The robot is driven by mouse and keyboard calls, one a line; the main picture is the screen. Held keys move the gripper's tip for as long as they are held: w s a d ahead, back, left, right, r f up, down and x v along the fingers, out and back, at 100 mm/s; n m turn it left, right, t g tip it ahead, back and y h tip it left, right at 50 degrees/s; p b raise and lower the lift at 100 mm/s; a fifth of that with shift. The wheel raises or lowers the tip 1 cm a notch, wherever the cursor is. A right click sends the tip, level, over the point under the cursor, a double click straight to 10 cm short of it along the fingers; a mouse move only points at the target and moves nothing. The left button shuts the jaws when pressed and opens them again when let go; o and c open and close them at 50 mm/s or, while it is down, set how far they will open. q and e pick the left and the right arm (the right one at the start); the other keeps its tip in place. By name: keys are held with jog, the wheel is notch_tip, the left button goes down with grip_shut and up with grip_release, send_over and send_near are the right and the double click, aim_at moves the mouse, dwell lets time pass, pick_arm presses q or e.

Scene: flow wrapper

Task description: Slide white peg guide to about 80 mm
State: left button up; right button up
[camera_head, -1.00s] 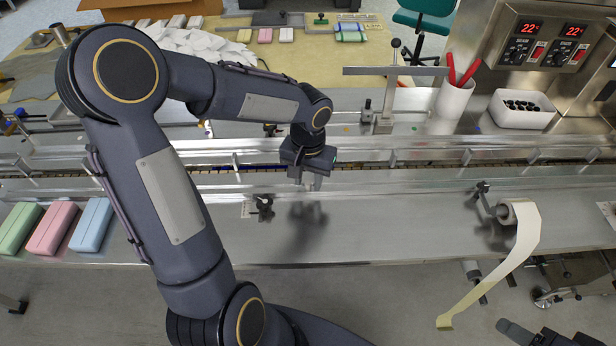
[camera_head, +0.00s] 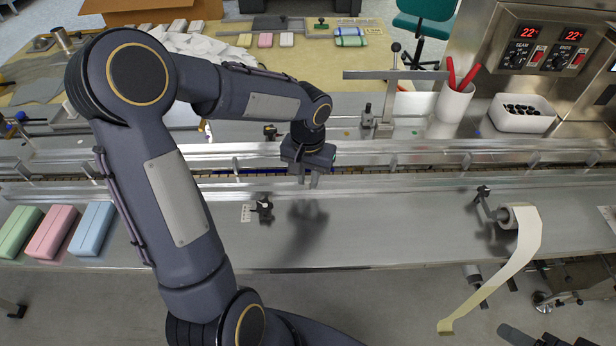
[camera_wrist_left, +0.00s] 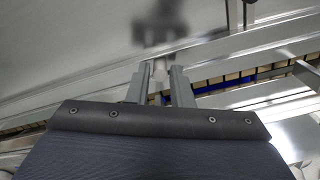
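A pale peg (camera_wrist_left: 158,88), which looks like the white peg guide, shows between the fingers of my left gripper in the left wrist view. In the head view, my left gripper (camera_head: 307,179) points down at the front rail of the conveyor channel. Its fingers (camera_wrist_left: 161,76) stand apart, one on each side of the peg; I cannot tell whether they touch it. The gripper body hides part of the channel. A dark shape, perhaps my right gripper (camera_head: 535,337), is cut off at the bottom right of the head view.
A black clamp (camera_head: 264,210) with a small pale plate (camera_head: 246,213) sits on the bench front left of the gripper. Green, pink (camera_head: 52,232) and blue packs lie at left. A film roll (camera_head: 508,216) stands at right. The bench between them is largely clear.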

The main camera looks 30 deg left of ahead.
pick_arm(q)
jog(key=shift+o, duration=1.4)
jog(key=shift+r, duration=0.1)
notch_tip(320, 180, up, 7)
jog(key=shift+r, duration=0.35)
